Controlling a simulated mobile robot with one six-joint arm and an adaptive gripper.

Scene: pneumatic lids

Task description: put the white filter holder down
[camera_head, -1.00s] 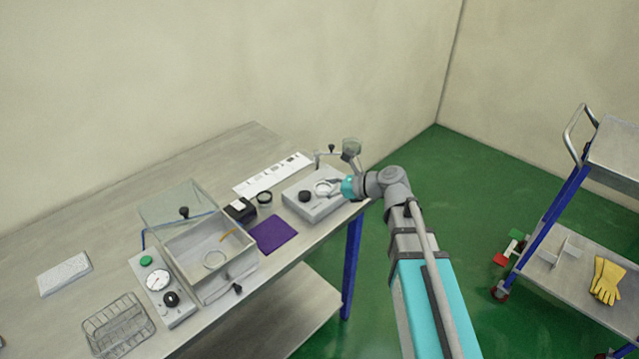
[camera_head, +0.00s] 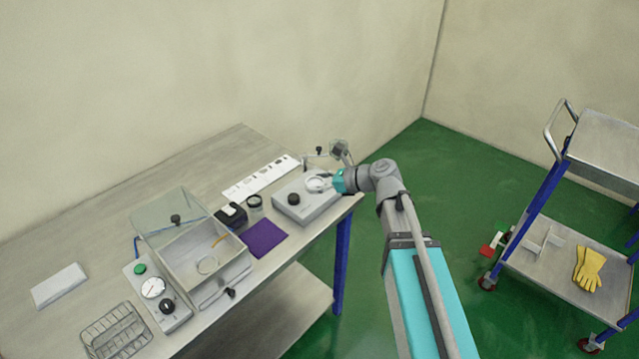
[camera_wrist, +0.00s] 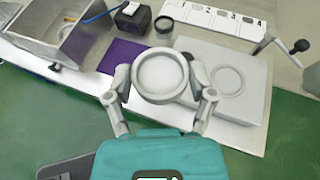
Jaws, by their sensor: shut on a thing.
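The white filter holder (camera_wrist: 160,76), a round disc with a pale rim, is between the fingers of my gripper (camera_wrist: 162,88) in the wrist view. The fingers are shut on it from both sides. In the head view my gripper (camera_head: 332,182) is over the right part of a grey block device (camera_head: 306,208), with the white holder (camera_head: 316,184) at its tip. In the wrist view the block (camera_wrist: 248,98) has a round ring seat (camera_wrist: 228,80) to the right of the holder. The gap beneath the holder cannot be judged.
A black knob (camera_head: 294,199) stands on the block. A crank arm with a clear lid (camera_head: 341,152) is behind it. A jar (camera_head: 255,203), a purple mat (camera_head: 264,238), a numbered white strip (camera_head: 262,176) and an open-lidded metal box (camera_head: 200,254) are to the left.

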